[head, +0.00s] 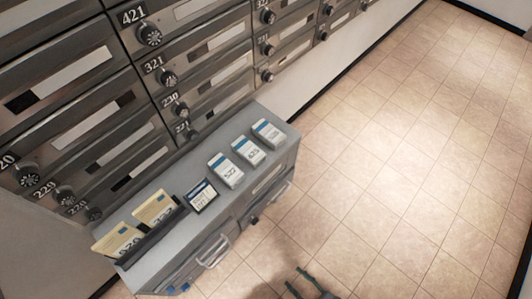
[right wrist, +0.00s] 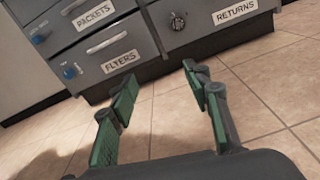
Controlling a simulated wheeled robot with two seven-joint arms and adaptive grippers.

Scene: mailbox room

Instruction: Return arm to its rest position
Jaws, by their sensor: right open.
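My right gripper (head: 300,283) shows at the bottom edge of the head view, low over the tiled floor and apart from the cabinet. In the right wrist view its two green-padded fingers (right wrist: 160,92) are spread with nothing between them. The grey cabinet (right wrist: 145,50) stands ahead of the fingers, with drawers labelled PACKETS, FLYERS and RETURNS. My left gripper does not show in either view.
A wall of numbered mailboxes (head: 150,80) rises behind. The tiled floor (head: 400,150) at the right is clear.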

